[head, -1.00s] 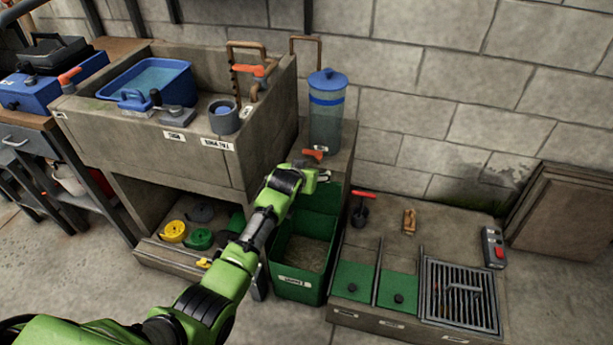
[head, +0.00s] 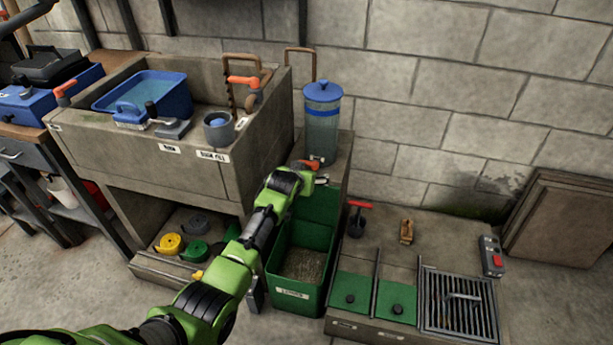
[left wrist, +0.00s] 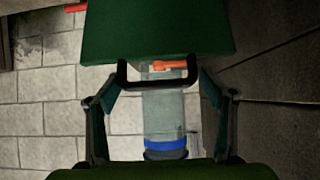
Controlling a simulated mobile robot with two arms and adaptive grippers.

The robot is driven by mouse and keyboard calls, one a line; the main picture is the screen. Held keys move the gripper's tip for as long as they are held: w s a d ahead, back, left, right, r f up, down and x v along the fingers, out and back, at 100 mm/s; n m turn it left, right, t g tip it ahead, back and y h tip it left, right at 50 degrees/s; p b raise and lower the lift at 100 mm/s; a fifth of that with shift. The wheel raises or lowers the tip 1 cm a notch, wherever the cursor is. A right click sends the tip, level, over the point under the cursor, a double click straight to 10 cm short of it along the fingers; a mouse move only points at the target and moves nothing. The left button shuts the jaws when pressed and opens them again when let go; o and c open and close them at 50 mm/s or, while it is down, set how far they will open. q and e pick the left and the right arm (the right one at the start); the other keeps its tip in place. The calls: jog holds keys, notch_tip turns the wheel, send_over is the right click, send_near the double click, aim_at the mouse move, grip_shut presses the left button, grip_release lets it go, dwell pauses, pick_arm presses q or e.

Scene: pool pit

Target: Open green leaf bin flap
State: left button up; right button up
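The green leaf bin (head: 297,293) stands on the floor beside the sink unit, with a pale label on its front. Its top is uncovered and brown leaf litter (head: 303,264) shows inside. A green panel, apparently the flap (head: 320,204), stands up at the back. My left gripper (head: 318,177) is above the bin's rear, its fingers too small to read there. In the left wrist view a green panel (left wrist: 158,28) with a black handle (left wrist: 158,82) lies ahead. The fingers are spread on either side of the handle, with visible gaps. My right gripper is not in view.
A clear dispenser with a blue lid (head: 322,125) stands on the ledge behind the bin. The stone sink (head: 130,165) is to the left. A low bench with green panels (head: 396,298) and a metal grate (head: 460,300) is to the right.

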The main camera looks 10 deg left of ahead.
pick_arm(q)
jog(key=v, duration=1.2)
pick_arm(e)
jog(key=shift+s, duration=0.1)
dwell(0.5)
